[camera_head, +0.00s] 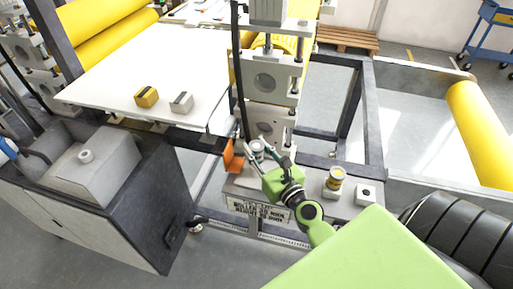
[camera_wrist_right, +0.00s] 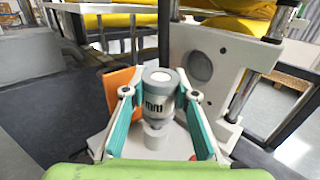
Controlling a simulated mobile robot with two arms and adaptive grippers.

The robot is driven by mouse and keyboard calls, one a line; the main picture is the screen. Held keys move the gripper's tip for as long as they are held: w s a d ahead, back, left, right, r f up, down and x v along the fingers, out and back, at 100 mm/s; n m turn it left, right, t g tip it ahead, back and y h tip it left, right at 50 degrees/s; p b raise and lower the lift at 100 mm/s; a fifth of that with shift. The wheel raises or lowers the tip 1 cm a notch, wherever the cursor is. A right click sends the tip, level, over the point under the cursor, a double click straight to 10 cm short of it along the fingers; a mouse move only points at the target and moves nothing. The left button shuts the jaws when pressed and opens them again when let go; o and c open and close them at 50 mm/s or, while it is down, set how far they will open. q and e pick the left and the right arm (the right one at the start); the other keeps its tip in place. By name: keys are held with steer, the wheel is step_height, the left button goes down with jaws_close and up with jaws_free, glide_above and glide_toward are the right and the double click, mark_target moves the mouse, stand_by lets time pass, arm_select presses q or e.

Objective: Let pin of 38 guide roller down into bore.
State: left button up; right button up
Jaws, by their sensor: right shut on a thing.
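The guide roller (camera_wrist_right: 160,92), a grey cylinder with a dark band and a pale top, stands upright between the teal fingers of my right gripper (camera_wrist_right: 160,103). The gripper is shut on it; the lettering on its band is too small to read surely. In the head view the same roller (camera_head: 257,147) shows at the tips of my right gripper (camera_head: 264,157), above the labelled station plate. A narrower light grey cylinder (camera_wrist_right: 155,136) is below the roller; I cannot tell whether it is pin or seat. The bore is hidden. My left gripper is not in view.
An orange plate (camera_head: 233,157) stands just left of the gripper. The upright grey roller frame (camera_head: 268,80) is close behind. A yellow-banded roller (camera_head: 335,178) and a pale block with a dark hole (camera_head: 366,194) are to the right. Two small blocks lie on the white table (camera_head: 195,65).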

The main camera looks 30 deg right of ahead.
mark_target(259, 158)
steer(key=shift+f+b, duration=1.1)
steer(key=shift+f, duration=0.1)
steer(key=o, duration=1.3)
steer(key=shift+c, duration=0.2)
steer(key=shift+s+a, duration=0.15)
steer(key=shift+s, duration=1.75)
steer(key=shift+s+a, duration=0.15)
steer(key=shift+s, duration=1.7)
